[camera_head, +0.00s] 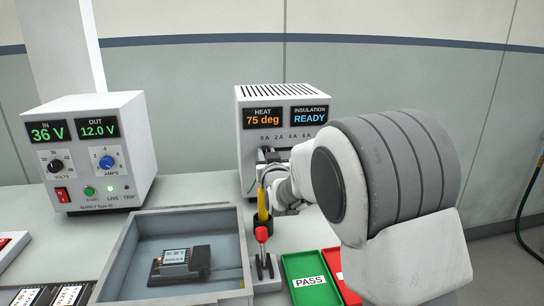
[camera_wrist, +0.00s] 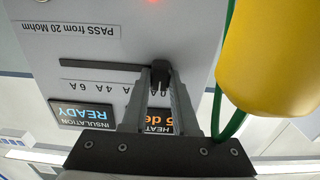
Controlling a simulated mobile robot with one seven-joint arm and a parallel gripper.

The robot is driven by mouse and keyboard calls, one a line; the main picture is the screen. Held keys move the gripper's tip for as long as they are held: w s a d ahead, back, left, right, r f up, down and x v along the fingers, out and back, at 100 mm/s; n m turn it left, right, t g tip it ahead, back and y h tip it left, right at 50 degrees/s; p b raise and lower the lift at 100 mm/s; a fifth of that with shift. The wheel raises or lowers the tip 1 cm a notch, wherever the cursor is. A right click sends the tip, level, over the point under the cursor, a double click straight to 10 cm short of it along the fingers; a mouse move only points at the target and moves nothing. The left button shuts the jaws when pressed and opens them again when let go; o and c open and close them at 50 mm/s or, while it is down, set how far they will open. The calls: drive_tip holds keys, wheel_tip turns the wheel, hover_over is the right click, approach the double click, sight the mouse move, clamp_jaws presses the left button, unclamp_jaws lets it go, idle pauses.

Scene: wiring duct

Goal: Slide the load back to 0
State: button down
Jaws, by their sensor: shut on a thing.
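The load box (camera_head: 284,95) stands at the back with a scale reading 0 A, 2 A, 4 A, 6 A above its slider. Its displays read HEAT 75 deg and INSULATION READY. In the wrist view, upside down, the dark slider knob (camera_wrist: 159,73) sits at the right end of the slot (camera_wrist: 100,66), past the 4 A and 6 A marks. My gripper (camera_wrist: 161,82) is shut on the knob. In the head view my gripper (camera_head: 273,156) is at the box front below 0 A, and the knob is mostly hidden.
A yellow tool (camera_head: 263,204) stands just in front of my gripper and looms close in the wrist view (camera_wrist: 268,55), with a green cable. A red-knobbed lever (camera_head: 261,235), a grey tray (camera_head: 120,262), a green PASS bin (camera_head: 310,281) and a power supply (camera_head: 98,155) surround the area.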

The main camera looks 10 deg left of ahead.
drive_tip(key=shift+a, duration=0.25)
drive_tip(key=c, duration=0.7)
unclamp_jaws()
drive_tip(key=shift+s, duration=0.1)
drive_tip(key=v, duration=1.7)
drive_tip(key=shift+s+r+p, duration=0.15)
drive_tip(key=shift+s+p, duration=0.05)
drive_tip(key=shift+p, duration=0.2)
drive_tip(key=shift+d, duration=0.1)
